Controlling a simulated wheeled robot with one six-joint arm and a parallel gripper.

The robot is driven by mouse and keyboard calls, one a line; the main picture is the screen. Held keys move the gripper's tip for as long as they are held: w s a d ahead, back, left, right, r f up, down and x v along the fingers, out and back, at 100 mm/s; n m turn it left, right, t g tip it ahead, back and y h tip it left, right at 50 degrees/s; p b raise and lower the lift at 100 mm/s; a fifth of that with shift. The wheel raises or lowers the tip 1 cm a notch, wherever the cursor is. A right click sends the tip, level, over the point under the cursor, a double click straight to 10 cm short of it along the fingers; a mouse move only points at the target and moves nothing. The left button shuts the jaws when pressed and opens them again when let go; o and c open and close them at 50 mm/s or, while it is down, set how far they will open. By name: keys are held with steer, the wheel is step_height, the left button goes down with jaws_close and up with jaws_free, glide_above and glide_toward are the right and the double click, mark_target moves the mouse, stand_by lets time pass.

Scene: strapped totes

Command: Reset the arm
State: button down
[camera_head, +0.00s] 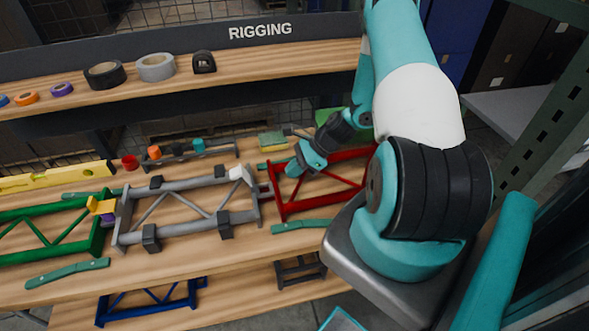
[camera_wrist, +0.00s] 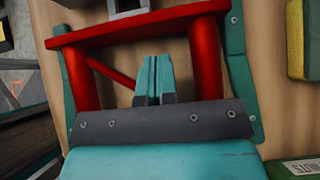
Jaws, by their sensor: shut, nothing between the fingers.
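My gripper shows in the wrist view (camera_wrist: 152,78) with its two teal fingers together and nothing between them. It points at the red truss frame, whose end bar (camera_wrist: 135,27) and side tubes show around the fingers. In the head view my teal and white arm reaches over the right end of the bench, and the wrist hangs above the red truss (camera_head: 283,203). My fingertips are hard to make out there. I cannot tell whether the fingers touch the red truss.
A grey truss (camera_head: 190,238) and a green truss (camera_head: 92,247) lie left of the red one. A blue truss (camera_head: 150,305) is on the lower shelf. Tape rolls (camera_head: 156,68) sit on the upper shelf. A green-yellow sponge (camera_head: 272,140) lies behind. A green upright (camera_head: 550,110) stands at right.

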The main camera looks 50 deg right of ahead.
steer(key=b+v, duration=0.2)
steer(key=v, duration=0.8)
steer(key=shift+d, duration=0.25)
steer(key=w+a+r+n+g+h, duration=0.1)
steer(key=w+a+r+n+g, duration=0.1)
steer(key=a+r+n, duration=0.6)
steer(key=w+a+r+n+g, duration=0.1)
steer(key=a+r+n+g, duration=0.1)
steer(key=a+r+n, duration=0.7)
steer(key=s+a+r+n+h, duration=0.1)
steer(key=s+a+r+n, duration=0.3)
steer(key=s+a+n, duration=0.3)
steer(key=s+a+r+n+g+h, duration=0.1)
steer(key=s+a+r+n, duration=0.2)
steer(key=s+a+n, duration=0.4)
steer(key=s+a, duration=0.1)
steer(key=a, duration=0.3)
steer(key=shift+s+a+r+n, duration=0.25)
steer(key=shift+s+r+n, duration=0.05)
steer(key=shift+s+r, duration=0.1)
